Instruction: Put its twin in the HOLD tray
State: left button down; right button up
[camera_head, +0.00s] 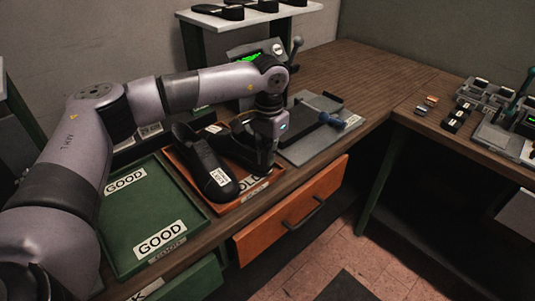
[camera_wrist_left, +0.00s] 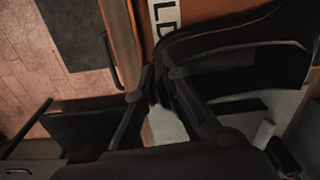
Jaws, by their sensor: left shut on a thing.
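The orange-brown HOLD tray (camera_head: 184,176) sits on the bench, its label partly covered. A black shoe (camera_head: 197,153) with a white tag on its toe lies in the left part of the tray. A second black shoe (camera_head: 241,138) is beside it on the right, over the tray and partly behind my gripper. My left gripper (camera_head: 266,162) points down and is shut on this second shoe. In the left wrist view, the fingers (camera_wrist_left: 165,84) close on the edge of the dark shoe (camera_wrist_left: 235,65), near the HOLD label. Whether this shoe touches the tray floor cannot be told.
A green GOOD tray (camera_head: 148,210) stands empty to the left. A grey press plate (camera_head: 315,140) with a blue-knobbed handle is close on the right. Behind are a screen unit and a shelf (camera_head: 255,18) with black parts. An orange drawer (camera_head: 292,208) is below the bench edge.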

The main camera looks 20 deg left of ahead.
pick_arm(q)
jog(key=c, duration=1.6)
grip_release()
jog(key=shift+c, duration=0.2)
notch_tip(320, 180, up, 12)
jog(key=shift+d, duration=0.15)
